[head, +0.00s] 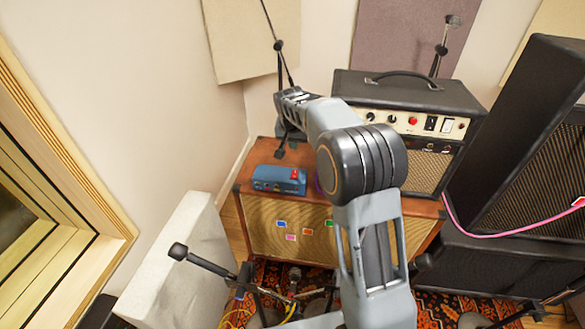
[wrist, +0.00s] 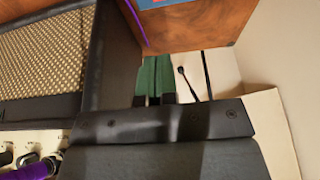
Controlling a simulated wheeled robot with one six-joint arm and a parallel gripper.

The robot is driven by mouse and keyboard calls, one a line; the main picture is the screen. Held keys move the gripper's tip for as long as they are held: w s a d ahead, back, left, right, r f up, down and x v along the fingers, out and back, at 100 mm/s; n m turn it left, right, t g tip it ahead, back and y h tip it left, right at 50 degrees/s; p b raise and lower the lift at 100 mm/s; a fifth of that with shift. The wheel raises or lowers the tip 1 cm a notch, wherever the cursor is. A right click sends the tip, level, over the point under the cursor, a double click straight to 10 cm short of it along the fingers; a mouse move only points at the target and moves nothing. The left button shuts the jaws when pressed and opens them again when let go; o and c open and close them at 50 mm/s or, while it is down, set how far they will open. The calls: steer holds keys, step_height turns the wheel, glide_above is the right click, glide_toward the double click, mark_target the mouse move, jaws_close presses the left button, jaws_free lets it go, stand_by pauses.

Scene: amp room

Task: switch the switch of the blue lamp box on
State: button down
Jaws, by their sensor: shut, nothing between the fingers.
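The blue lamp box (head: 272,179) sits on top of the wooden cabinet (head: 252,240), near its left end, in the head view. A small red part (head: 295,174) shows on its right end; the setting of its switch is too small to tell. In the wrist view only a blue sliver of the box (wrist: 160,3) shows at the top edge. In the head view my arm's far end is above and behind the box, and the fingers are hard to make out.
A black amp head (head: 405,92) with knobs stands on the cabinet right of the box. A dark microphone or stand end (wrist: 181,71) is near my fingers. A large black speaker (head: 530,170) stands at right, a white panel (head: 178,260) at left. A wall stands behind.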

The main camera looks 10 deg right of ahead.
steer(key=shift+f, duration=0.1)
glide_above(295, 170)
steer(key=s, duration=0.1)
step_height(295, 170, down, 11)
steer(key=shift+s+a+f+b, duration=0.1)
steer(key=shift+s+a+b, duration=0.05)
steer(key=shift+b, duration=0.15)
steer(key=shift+f, duration=1.05)
